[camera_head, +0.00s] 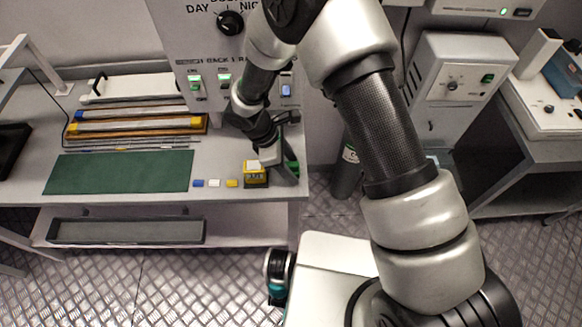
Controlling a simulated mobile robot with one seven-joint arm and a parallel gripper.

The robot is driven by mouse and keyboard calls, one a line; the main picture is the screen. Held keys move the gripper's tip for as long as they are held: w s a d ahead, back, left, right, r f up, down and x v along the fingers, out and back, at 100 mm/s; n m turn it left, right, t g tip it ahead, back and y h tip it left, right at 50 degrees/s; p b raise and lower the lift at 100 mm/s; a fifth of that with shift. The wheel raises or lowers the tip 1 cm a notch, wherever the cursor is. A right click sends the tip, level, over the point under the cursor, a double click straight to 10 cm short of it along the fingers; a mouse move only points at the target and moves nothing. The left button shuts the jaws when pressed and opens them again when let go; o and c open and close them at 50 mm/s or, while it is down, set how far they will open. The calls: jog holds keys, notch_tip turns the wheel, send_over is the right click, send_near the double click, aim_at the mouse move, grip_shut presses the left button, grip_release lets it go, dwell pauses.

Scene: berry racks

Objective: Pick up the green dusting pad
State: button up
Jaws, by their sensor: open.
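My gripper (272,160) is over the right end of the left bench, low and close to its surface. It is open, but its fingers are small and dark here. A green piece (292,168) shows beside the fingers on their right and is partly hidden by them. It may be the green dusting pad, but I cannot tell for sure. I cannot tell whether the fingers touch it. A yellow and black block (255,180) with a white top stands just left of the gripper. A large flat dark green mat (118,172) lies farther left on the bench.
Small blue (198,183), white (214,183) and yellow (232,183) pieces lie in a row between mat and block. Long bars with yellow and blue ends (135,126) lie behind the mat. A switch panel (205,50) rises behind the gripper. A grey tray (125,231) sits below the bench.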

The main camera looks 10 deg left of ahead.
aim_at(291, 164)
jog(key=shift+f, duration=0.15)
jog(key=c, duration=1.2)
jog(key=shift+o, duration=0.2)
notch_tip(291, 164, up, 18)
